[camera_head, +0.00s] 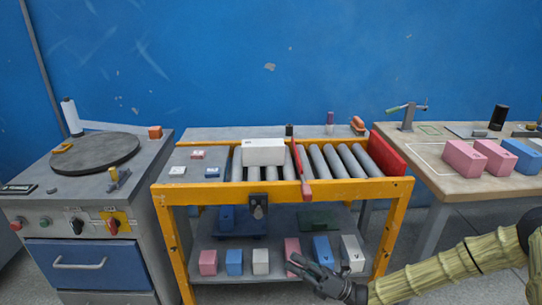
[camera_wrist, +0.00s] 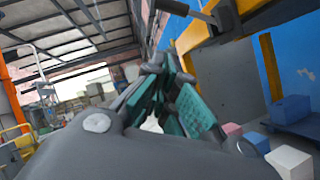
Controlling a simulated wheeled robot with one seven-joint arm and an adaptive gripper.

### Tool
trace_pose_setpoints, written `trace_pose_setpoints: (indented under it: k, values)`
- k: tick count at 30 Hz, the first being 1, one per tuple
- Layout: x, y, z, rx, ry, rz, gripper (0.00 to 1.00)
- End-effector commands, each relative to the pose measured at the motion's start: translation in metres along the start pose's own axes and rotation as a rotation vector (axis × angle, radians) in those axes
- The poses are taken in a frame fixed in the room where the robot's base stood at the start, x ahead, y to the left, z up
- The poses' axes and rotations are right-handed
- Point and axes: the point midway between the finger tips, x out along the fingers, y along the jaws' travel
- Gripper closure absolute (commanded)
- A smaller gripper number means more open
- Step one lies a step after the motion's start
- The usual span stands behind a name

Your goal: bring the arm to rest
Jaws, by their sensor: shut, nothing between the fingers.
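My gripper (camera_head: 316,270) is at the lower right of the head view, at the end of my arm, in front of the orange-framed roller table. Its fingers point left and overlap the view of the lower shelf's blocks. In the wrist view my gripper (camera_wrist: 172,105) shows its green finger pads close together, with nothing held. The gripper is shut and empty. My arm comes in from the right edge, extended in front of the table's right leg.
The roller table (camera_head: 288,192) carries a white box (camera_head: 263,152) and a red bar (camera_head: 300,170). Its lower shelf holds several blocks, including a pink one (camera_head: 292,248). A grey cabinet (camera_head: 95,225) stands left; a wooden-topped table (camera_head: 450,185) with pink and blue blocks stands right.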

Motion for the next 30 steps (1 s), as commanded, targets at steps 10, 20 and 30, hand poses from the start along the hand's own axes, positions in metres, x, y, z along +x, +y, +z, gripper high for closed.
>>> trace_pose_setpoints:
  k: [10, 20, 30]
  values:
    - [0.0, 0.052, -0.16, -0.04, 0.486, 0.074, 1.0]
    - [-0.09, 0.125, -0.307, -0.237, 1.088, 0.297, 1.0]
    - [-0.224, 0.163, -0.353, -0.598, 1.605, 0.668, 1.0]
